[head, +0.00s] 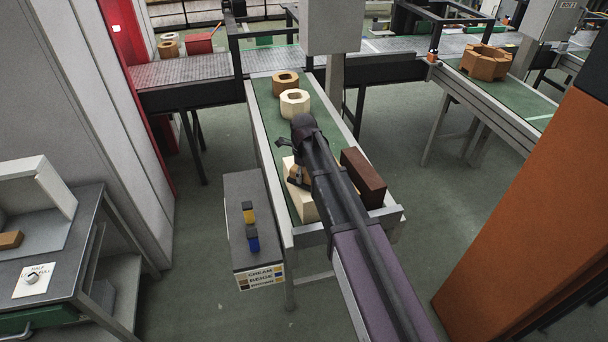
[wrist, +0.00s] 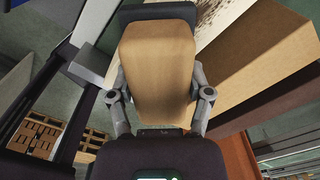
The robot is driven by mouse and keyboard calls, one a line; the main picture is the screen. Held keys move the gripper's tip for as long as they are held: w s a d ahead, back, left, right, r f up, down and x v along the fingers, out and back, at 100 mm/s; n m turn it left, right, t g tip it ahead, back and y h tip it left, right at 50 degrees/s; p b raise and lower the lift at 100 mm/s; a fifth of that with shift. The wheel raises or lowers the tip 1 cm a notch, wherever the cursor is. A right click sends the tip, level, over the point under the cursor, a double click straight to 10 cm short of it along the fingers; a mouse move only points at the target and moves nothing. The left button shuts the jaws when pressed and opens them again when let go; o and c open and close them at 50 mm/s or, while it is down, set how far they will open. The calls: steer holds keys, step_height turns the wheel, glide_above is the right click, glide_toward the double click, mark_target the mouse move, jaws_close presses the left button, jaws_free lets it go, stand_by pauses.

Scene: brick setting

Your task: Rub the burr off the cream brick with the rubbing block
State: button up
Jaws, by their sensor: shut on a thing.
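The cream brick (head: 303,204) lies at the near end of the green belt, partly hidden behind my arm and gripper. In the wrist view the cream brick (wrist: 200,30) shows behind the held block, with a dark speckled patch at the top that looks like the burr. My gripper (head: 299,180) is shut on the tan rubbing block (wrist: 158,65), held between its two fingers. In the head view only a small part of the rubbing block (head: 295,173) shows over the cream brick. I cannot tell whether the two touch.
A dark brown brick (head: 362,178) stands close right of my gripper. A cream octagonal piece (head: 294,103) and a brown one (head: 285,83) sit farther up the belt (head: 265,108). A grey box (head: 244,195) with yellow and blue items stands left of the belt.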

steer(key=shift+w+a+f, duration=0.1)
steer(key=shift+w+a, duration=0.2)
steer(key=shift+w, duration=0.45)
steer(key=shift+w+a, duration=0.25)
steer(key=shift+w, duration=0.45)
steer(key=shift+w, duration=0.15)
steer(key=shift+w+a, duration=0.3)
steer(key=shift+w, duration=0.35)
steer(key=shift+w+a, duration=0.3)
steer(key=shift+w, duration=0.35)
steer(key=shift+w, duration=0.1)
steer(key=shift+w+a, duration=0.3)
steer(key=shift+w, duration=0.35)
steer(key=shift+w+a, duration=0.3)
steer(key=shift+w, duration=0.35)
steer(key=shift+w, duration=0.1)
steer(key=shift+s+d+f, duration=0.1)
steer(key=shift+s+d, duration=0.2)
steer(key=shift+s, duration=0.55)
steer(key=shift+s+d, duration=0.3)
steer(key=shift+s, duration=0.5)
